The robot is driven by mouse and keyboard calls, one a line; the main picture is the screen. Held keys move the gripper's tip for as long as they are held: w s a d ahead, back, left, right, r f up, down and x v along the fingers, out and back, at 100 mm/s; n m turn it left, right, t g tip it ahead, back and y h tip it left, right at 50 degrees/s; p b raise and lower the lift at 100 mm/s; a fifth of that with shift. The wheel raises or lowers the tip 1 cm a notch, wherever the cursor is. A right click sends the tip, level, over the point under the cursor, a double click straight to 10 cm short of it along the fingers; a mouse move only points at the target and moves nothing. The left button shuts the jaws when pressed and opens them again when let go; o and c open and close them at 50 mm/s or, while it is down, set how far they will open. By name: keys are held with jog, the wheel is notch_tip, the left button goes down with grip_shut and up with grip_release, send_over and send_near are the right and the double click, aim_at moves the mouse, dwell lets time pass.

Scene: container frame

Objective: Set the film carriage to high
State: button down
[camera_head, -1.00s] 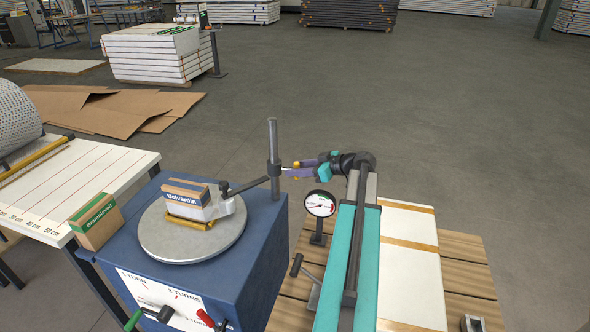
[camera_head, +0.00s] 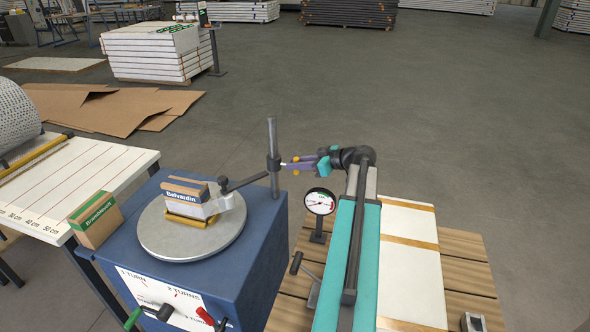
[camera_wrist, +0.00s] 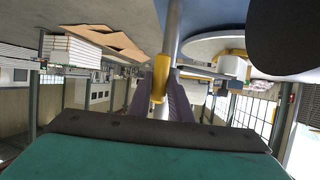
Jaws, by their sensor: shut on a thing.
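The film carriage (camera_head: 274,163) is a dark collar on the upright metal mast (camera_head: 272,130) at the back corner of the blue wrapping machine (camera_head: 250,245). An arm reaches from it leftward over the round turntable (camera_head: 165,238). The collar sits around the middle of the mast's visible length, with bare mast above it. My gripper (camera_head: 288,165) comes in from the right and is shut on the carriage's handle at the mast. In the wrist view the purple fingers and a yellow part lie close to the mast (camera_wrist: 173,35); the exact grip is partly hidden.
A boxed load labelled Belvardin (camera_head: 184,192) stands on the turntable. A round gauge (camera_head: 319,202) stands close below my arm. A brown box (camera_head: 95,220) is at the machine's left edge. Coloured handles show on the front panel (camera_head: 160,295). The floor behind the mast is clear.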

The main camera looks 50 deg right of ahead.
jog(key=shift+w+d+r+b, duration=0.1)
jog(key=shift+r+b, duration=0.2)
jog(key=shift+r, duration=1.35)
jog(key=shift+d+r+b, duration=0.1)
jog(key=shift+r+b, duration=0.15)
jog(key=shift+r, duration=1.4)
jog(key=c, duration=1.7)
grip_release()
jog(key=shift+a, duration=0.1)
jog(key=shift+c, duration=0.2)
jog(key=shift+o, duration=0.5)
jog(key=shift+f, duration=0.1)
jog(key=b+v, duration=0.2)
jog(key=v, duration=1.2)
